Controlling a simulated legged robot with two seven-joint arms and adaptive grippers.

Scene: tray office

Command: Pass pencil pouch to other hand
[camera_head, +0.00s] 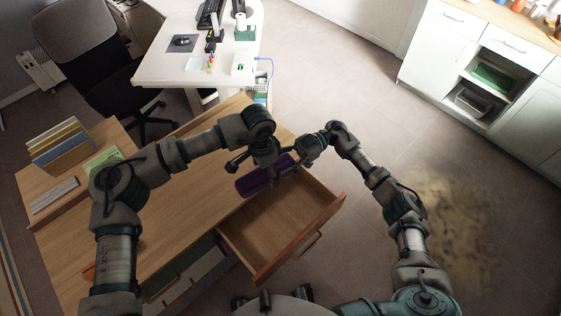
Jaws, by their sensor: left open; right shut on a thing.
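A dark purple pencil pouch (251,184) is in the camera_head view, held over the right edge of the wooden desk, just behind the open drawer. My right gripper (289,166) comes in from the right and is shut on the pouch's right end. My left gripper (260,166) points down over the pouch's middle with its fingers open. It hides part of the pouch. I cannot tell whether the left fingers touch the pouch.
The open, empty wooden drawer (270,228) juts out below the pouch. A file holder (60,150) and a grey keyboard-like object (54,195) are on the left of the desk (175,225). A white desk (165,65) and black chair (85,50) stand behind. The middle desktop is clear.

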